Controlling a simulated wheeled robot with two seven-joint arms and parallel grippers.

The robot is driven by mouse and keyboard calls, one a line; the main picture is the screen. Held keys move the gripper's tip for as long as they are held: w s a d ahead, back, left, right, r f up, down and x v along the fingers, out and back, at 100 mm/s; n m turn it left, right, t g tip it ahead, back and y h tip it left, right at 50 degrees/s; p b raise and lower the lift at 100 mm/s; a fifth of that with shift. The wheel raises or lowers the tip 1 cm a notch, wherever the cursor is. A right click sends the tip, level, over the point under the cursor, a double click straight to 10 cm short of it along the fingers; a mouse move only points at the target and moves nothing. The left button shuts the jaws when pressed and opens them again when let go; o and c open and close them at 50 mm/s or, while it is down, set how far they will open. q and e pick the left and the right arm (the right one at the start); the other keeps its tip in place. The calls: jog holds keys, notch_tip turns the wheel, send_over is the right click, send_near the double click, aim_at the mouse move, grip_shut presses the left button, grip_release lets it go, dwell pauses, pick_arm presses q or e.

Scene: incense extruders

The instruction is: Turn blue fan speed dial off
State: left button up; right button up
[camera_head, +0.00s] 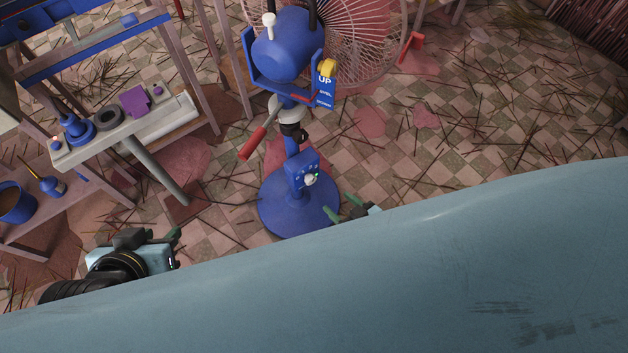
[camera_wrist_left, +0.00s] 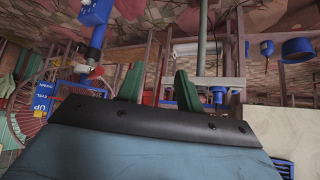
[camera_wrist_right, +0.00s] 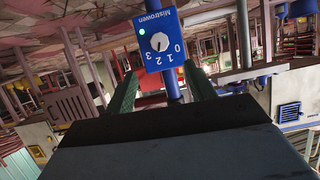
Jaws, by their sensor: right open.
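The blue fan (camera_head: 290,45) stands on a round blue base (camera_head: 280,215). Its control box on the stem carries the white speed dial (camera_head: 310,180). In the right wrist view the dial (camera_wrist_right: 159,42) appears upside down, with marks 0 to 3 around it and a small green light beside it. I cannot surely read which mark it points to. My right gripper (camera_head: 350,211) is open, low and right of the box; its green fingers (camera_wrist_right: 163,88) flank the view of the box, apart from the dial. My left gripper (camera_head: 176,249) is left of the fan base, fingers apart and empty.
A workbench (camera_head: 90,140) with a blue extruder, dark ring and purple block stands at the left. A blue pot (camera_head: 15,203) sits on the lower shelf. Incense sticks litter the checkered floor (camera_head: 470,130). My own pale blue body fills the lower front.

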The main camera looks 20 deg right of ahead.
aim_at(312, 181)
pick_arm(q)
jog(key=w+d+r+t+h+b, duration=0.35)
jog(key=w+r+t, duration=0.4)
jog(key=r, duration=0.25)
pick_arm(e)
jog(key=b+x, duration=0.1)
jog(key=x, duration=0.7)
jog(key=b+x, duration=0.2)
jog(key=x, duration=0.1)
jog(key=shift+w+f, duration=0.15)
pick_arm(q)
jog(key=s+d+r+t+h+b, duration=0.1)
jog(key=s+r+t, duration=0.3)
jog(key=r+t, duration=0.6)
jog(key=shift+s+d+r+m+h, duration=0.15)
jog(key=shift+s+r+m+h, duration=0.15)
jog(key=shift+r+h, duration=0.4)
pick_arm(e)
jog(key=shift+x, duration=0.85)
pick_arm(q)
jog(key=shift+f, duration=0.1)
pick_arm(e)
jog(key=shift+c, duration=0.3)
jog(key=c, duration=0.9)
pick_arm(q)
jog(key=shift+w, duration=0.1)
